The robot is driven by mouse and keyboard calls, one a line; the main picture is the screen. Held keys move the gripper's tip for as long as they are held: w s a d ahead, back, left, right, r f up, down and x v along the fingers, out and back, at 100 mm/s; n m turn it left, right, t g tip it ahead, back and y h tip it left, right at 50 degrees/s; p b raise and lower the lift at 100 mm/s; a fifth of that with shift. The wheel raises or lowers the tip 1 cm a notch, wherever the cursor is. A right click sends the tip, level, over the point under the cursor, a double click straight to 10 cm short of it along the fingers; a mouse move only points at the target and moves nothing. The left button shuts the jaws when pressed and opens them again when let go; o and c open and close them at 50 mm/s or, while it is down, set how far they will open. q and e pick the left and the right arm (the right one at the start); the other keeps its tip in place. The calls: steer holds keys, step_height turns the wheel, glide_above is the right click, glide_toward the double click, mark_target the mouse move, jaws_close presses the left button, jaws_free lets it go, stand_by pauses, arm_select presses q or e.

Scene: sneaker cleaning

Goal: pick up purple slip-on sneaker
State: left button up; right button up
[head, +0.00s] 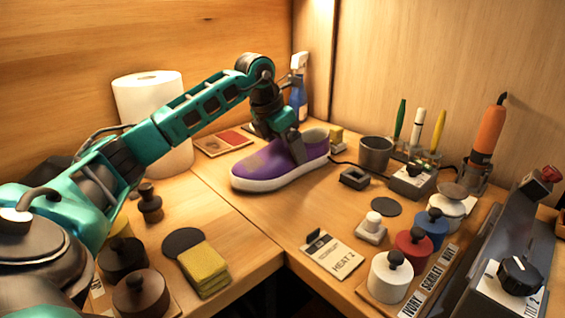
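The purple slip-on sneaker (263,167) sits on the corner of the wooden bench in the head view. The sole appears to rest on the bench. My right gripper is not in view.
A paper towel roll (150,110) stands behind my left arm. A blue spray bottle (299,92) is behind the sneaker. A dark cup (375,154), a small black block (354,178) and several lidded pots stand to the right. Yellow sponges (204,268) lie front left.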

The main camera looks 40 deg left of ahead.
arm_select(q)
steer(key=c, duration=0.9)
steer(key=shift+c, duration=0.2)
steer(key=shift+r, duration=0.15)
